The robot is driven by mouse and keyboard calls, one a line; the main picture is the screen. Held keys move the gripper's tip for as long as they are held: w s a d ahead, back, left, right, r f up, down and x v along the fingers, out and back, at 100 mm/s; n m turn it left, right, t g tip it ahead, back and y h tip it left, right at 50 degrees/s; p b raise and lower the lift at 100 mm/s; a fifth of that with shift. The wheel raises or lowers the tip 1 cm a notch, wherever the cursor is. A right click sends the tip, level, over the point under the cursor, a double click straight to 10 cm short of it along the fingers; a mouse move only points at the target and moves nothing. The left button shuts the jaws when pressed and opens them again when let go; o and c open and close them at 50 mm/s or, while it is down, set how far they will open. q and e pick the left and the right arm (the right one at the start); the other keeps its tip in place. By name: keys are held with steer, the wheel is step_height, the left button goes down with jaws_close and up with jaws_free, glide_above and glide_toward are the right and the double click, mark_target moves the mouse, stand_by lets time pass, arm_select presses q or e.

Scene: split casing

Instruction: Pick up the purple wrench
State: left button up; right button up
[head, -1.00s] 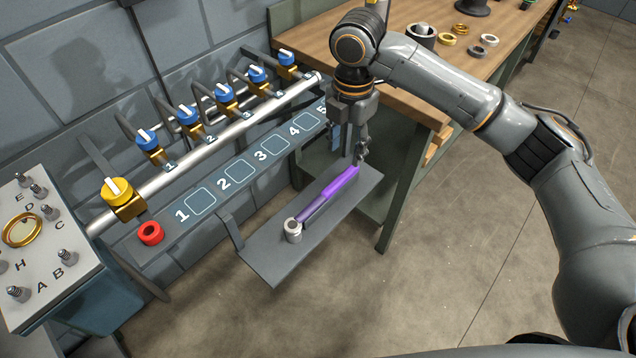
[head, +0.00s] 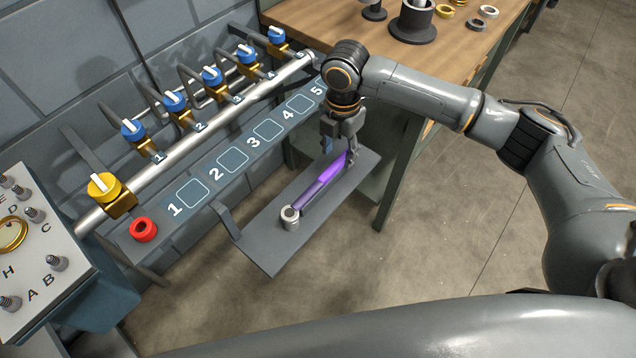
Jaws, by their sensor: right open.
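The purple wrench (head: 320,186) lies on a grey shelf plate (head: 262,247) in the head view. Its purple handle points up and right, and its grey ring end (head: 290,216) is at the lower left. My right gripper (head: 339,158) points down over the far end of the handle. It is open, with its fingers near the handle's two sides. I cannot tell whether they touch it. My left gripper is not in view.
A wooden workbench (head: 309,22) with rings stands behind my right arm.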

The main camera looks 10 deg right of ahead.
mark_target(338, 161)
step_height(338, 161, down, 3)
steer(key=shift+s+d+r, duration=0.1)
steer(key=shift+r, duration=0.1)
steer(key=shift+f, duration=0.3)
steer(key=shift+c, duration=0.5)
jaws_close()
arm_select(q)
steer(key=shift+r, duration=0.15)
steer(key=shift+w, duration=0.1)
